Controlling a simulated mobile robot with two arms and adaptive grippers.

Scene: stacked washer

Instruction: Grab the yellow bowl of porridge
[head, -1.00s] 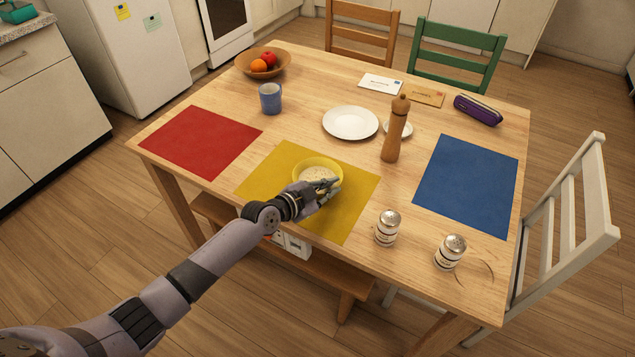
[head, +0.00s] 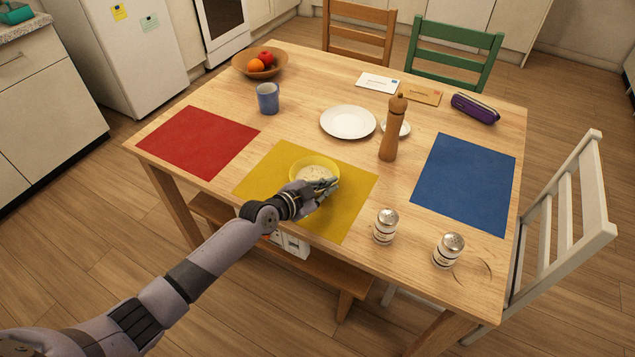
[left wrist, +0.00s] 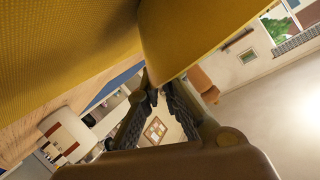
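The yellow bowl of porridge (head: 301,174) sits on the yellow placemat (head: 352,203) near the front of the table, upright, with pale porridge inside. My left gripper (head: 327,188) is at the bowl's front right rim and hides part of that side. In the left wrist view the bowl's yellow wall (left wrist: 205,30) fills the upper middle. The fingertips of my left gripper (left wrist: 155,88) are close together at the bowl's edge and appear closed on it. My right gripper is not in view.
Salt and pepper shakers (head: 385,226) (head: 448,250) stand right of the placemat. A wooden pepper mill (head: 389,135), a white plate (head: 347,122) and a blue cup (head: 268,98) stand behind. Red (head: 198,142) and blue (head: 465,182) placemats lie bare at either side.

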